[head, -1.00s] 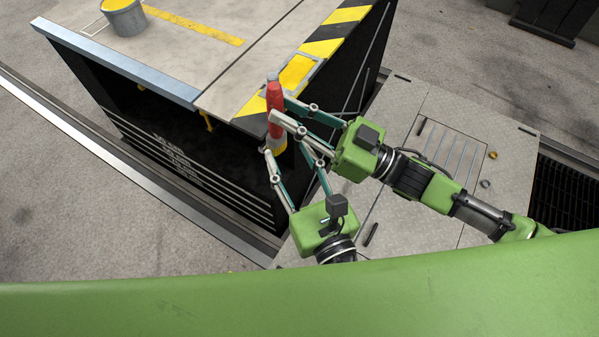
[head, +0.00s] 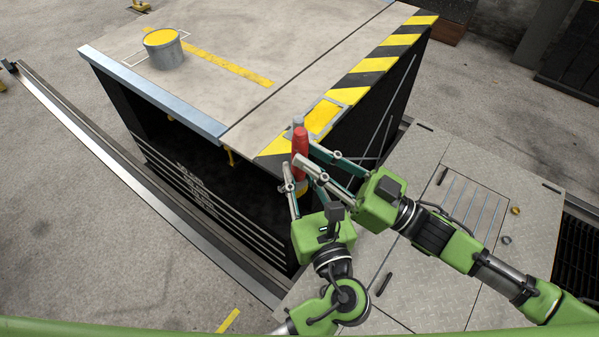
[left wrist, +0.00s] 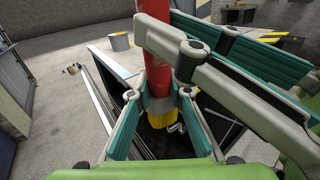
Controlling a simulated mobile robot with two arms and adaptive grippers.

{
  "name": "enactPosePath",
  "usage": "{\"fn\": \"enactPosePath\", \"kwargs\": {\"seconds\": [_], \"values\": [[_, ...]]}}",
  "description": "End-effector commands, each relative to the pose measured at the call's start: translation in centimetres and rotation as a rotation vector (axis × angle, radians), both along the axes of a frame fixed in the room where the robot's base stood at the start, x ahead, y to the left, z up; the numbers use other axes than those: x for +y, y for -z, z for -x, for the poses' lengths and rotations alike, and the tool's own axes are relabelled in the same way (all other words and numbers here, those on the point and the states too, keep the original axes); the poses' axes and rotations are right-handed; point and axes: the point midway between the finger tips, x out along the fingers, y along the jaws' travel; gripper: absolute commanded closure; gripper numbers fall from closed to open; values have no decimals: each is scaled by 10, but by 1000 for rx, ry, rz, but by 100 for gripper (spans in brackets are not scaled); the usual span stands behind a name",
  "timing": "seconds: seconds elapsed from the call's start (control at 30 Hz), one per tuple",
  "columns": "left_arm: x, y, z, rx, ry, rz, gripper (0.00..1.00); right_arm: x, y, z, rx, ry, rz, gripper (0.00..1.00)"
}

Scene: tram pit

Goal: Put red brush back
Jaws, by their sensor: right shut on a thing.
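The red brush (head: 301,142) is upright, bristles down, beside the front edge of the platform. It has a red handle, a grey top end and yellow bristles. My right gripper (head: 298,160) is shut on the red handle. My left gripper (head: 303,188) is lower, with its fingers on either side of the brush's lower part. In the left wrist view the grey collar and yellow bristles (left wrist: 163,118) show between the left fingers; I cannot tell whether they touch it. A grey bucket (head: 165,53), yellow inside, stands on the platform.
The grey platform (head: 235,95) has a black-and-yellow striped edge (head: 365,80) and a dark open space below. A metal rail (head: 110,165) runs along the floor at left. A floor plate (head: 480,200) lies under my right arm. The platform top is mostly clear.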

Motion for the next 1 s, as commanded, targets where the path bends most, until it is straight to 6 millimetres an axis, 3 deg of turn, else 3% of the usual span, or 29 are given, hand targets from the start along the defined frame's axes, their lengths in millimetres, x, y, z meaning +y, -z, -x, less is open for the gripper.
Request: {"fn": "enactPosePath", "kwargs": {"seconds": [0.07,0.1,0.13,0.17,0.47,0.63,1.0], "values": [[-1,0,0,0,2,0,100,0,0,0,-1,-1,-1,100],[-1,0,0,-1,2,0,100,0,-1,0,-1,-1,-1,71],[-1,0,0,-1,2,0,100,0,-1,0,-1,-1,-1,63],[-1,0,0,-1,2,0,100,0,0,0,-1,-1,-1,62],[-1,0,0,0,1,0,100,0,0,0,-1,-1,-1,62],[-1,0,0,0,1,0,100,-11,5,6,2,0,2,62],[-1,0,0,-1,1,0,100,-81,5,42,4,-1,4,62]]}}
